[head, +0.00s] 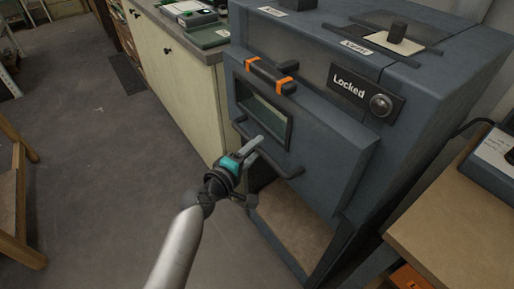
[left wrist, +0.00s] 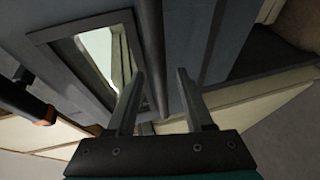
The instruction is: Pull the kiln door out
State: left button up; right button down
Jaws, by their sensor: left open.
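The kiln (head: 420,130) is a dark blue-grey box on the right of the head view. Its front door (head: 325,150) has a small framed window (head: 264,113) and a dark bar handle (head: 283,166) across its lower part. My left gripper (head: 254,149) is at this bar, in front of the door. In the left wrist view the two fingers of the gripper (left wrist: 160,80) are apart, and the bar (left wrist: 151,45) runs between them. I cannot tell whether either finger touches it. The window frame (left wrist: 70,28) also shows there. My right gripper is not in view.
A plate reading "Locked" (head: 348,87) with a round knob (head: 381,105) sits beside an orange-banded handle (head: 265,75). Below the door is an opening with a brown surface (head: 292,224). Cream cabinets (head: 175,85) stand left, a wooden table (head: 450,220) right.

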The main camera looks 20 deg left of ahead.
pick_arm(q)
jog(key=shift+x, duration=0.8)
grip_shut()
dwell(1.0)
